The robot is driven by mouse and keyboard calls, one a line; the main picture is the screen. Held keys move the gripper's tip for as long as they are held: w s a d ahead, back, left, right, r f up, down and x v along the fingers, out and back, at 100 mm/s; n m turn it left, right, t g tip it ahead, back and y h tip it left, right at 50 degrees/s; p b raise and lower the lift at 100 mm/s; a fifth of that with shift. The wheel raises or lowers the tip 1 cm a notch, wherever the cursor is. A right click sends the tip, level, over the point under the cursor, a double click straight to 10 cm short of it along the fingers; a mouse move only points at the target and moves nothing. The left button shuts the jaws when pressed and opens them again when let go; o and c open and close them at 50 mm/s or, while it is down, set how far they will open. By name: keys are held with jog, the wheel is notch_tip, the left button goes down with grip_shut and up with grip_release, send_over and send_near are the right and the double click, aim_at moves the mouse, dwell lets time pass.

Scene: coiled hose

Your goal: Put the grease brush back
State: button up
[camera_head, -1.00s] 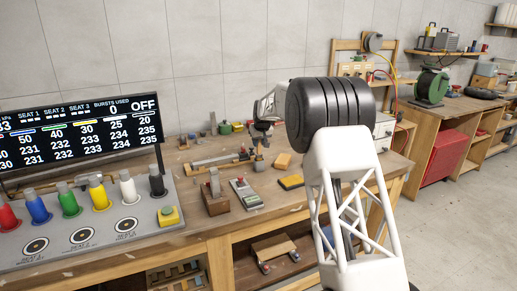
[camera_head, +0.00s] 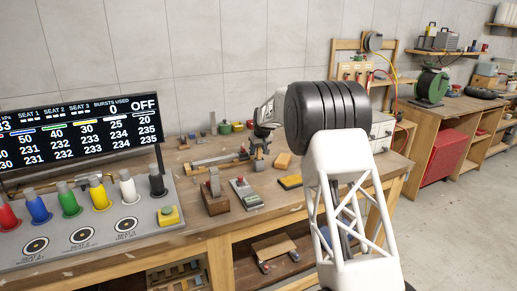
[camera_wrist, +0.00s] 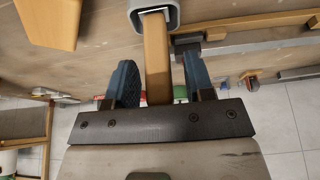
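In the wrist view, a wooden handle (camera_wrist: 157,65), likely the grease brush's, runs from a grey socket-like piece (camera_wrist: 145,8) at the top edge towards my palm. My gripper (camera_wrist: 158,85) has its two blue fingers on either side of the handle. No bristles show. In the head view, my gripper (camera_head: 259,148) is low over the back of the bench, above a small upright piece (camera_head: 259,164), and my arm partly hides the area to its right.
The wooden bench (camera_head: 300,211) holds a yellow-orange block (camera_head: 283,160), a yellow-topped pad (camera_head: 291,182), a wooden block with a metal post (camera_head: 215,193) and a handheld meter (camera_head: 245,193). A control panel (camera_head: 80,236) with coloured knobs stands at left. Small coloured containers (camera_head: 238,127) line the back.

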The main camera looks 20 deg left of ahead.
jog(key=shift+r, duration=0.1)
jog(key=v, duration=1.2)
dwell(0.4)
dwell(0.7)
jog(key=shift+r, duration=0.1)
